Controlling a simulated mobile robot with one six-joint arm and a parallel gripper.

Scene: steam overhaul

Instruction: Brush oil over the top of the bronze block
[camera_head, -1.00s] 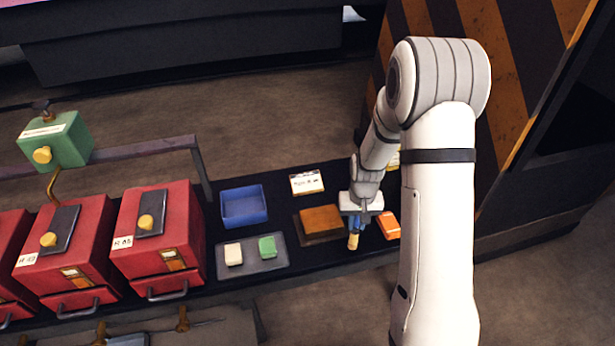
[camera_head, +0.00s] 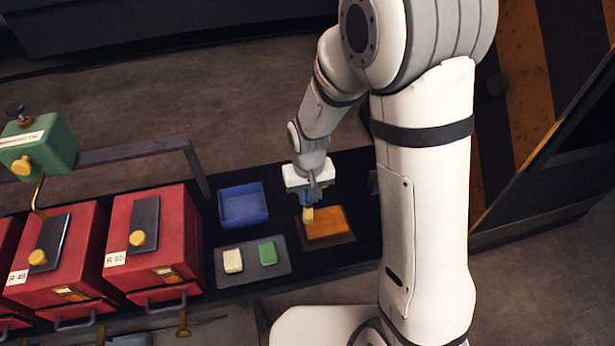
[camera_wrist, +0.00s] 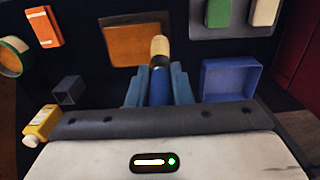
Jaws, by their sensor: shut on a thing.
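The bronze block (camera_head: 328,223) lies on a dark plate on the black bench, and its top looks orange-brown. It also shows in the wrist view (camera_wrist: 128,45), ahead of the jaws. My gripper (camera_head: 307,188) is shut on a brush with a blue handle and a pale tan tip (camera_head: 308,214). The brush points down at the left end of the block in the head view. In the wrist view the brush tip (camera_wrist: 160,48) overlaps the block's right edge. Whether the tip touches the top I cannot tell.
A blue tray (camera_head: 243,221) stands left of the block. A grey tray (camera_head: 240,278) holds a white and a green piece. Red boxes (camera_head: 155,240) stand further left. An orange piece (camera_wrist: 43,26), a yellow bottle (camera_wrist: 40,125) and a grey open box (camera_wrist: 68,91) show in the wrist view.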

